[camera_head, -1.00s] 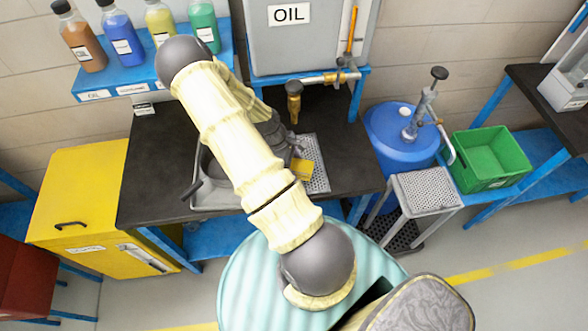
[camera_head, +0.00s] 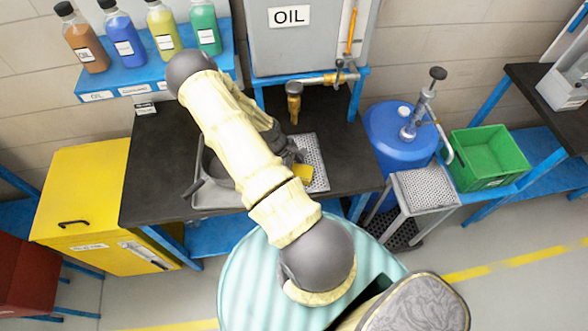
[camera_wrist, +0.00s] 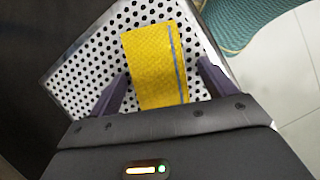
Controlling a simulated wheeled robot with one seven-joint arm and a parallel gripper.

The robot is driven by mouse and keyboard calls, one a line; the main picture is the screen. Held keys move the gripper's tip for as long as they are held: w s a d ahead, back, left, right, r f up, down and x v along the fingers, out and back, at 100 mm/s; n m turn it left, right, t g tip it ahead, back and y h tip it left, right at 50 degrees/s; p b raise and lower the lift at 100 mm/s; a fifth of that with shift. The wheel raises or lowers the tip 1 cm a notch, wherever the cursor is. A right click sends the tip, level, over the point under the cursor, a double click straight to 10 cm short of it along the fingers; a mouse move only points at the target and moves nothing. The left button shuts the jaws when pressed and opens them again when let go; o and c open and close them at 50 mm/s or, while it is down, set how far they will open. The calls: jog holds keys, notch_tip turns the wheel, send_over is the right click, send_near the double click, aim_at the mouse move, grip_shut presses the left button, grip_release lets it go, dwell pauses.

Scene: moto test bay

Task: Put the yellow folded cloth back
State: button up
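The yellow folded cloth (camera_wrist: 154,62), with a grey stripe along one side, is over a perforated metal plate (camera_wrist: 88,62) in the wrist view and appears to lie on it. In the head view the cloth (camera_head: 303,172) shows as a small patch beside my gripper (camera_head: 296,160), partly hidden by it. My gripper (camera_wrist: 163,82) is open, with one dark finger on either side of the cloth's near part. A gap shows between the cloth and the right finger; the left finger is close to the cloth's edge. The cloth's nearest end is hidden by the gripper body.
The plate sits on a dark bench (camera_head: 150,185), beside a grey tray (camera_head: 215,200) mostly behind my arm. A brass tap (camera_head: 294,100) hangs close behind the gripper. A blue drum (camera_head: 395,135) and a green crate (camera_head: 488,158) stand to the right; bottles line a blue shelf above.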

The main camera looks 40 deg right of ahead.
jog(key=shift+r, duration=0.2)
jog(key=b+v, duration=0.3)
jog(key=v, duration=0.9)
jog(key=shift+b, duration=0.3)
jog(key=s+a+r+m+t+y, duration=0.1)
jog(key=s+a+r+m+t, duration=0.2)
jog(key=a+r, duration=0.5)
jog(key=s+a+r+m+t+y, duration=0.1)
jog(key=s+a+r+m+t, duration=0.2)
jog(key=a+r, duration=0.6)
jog(key=shift+a+m+y, duration=0.4)
jog(key=shift+a+m, duration=0.2)
jog(key=shift+a, duration=0.5)
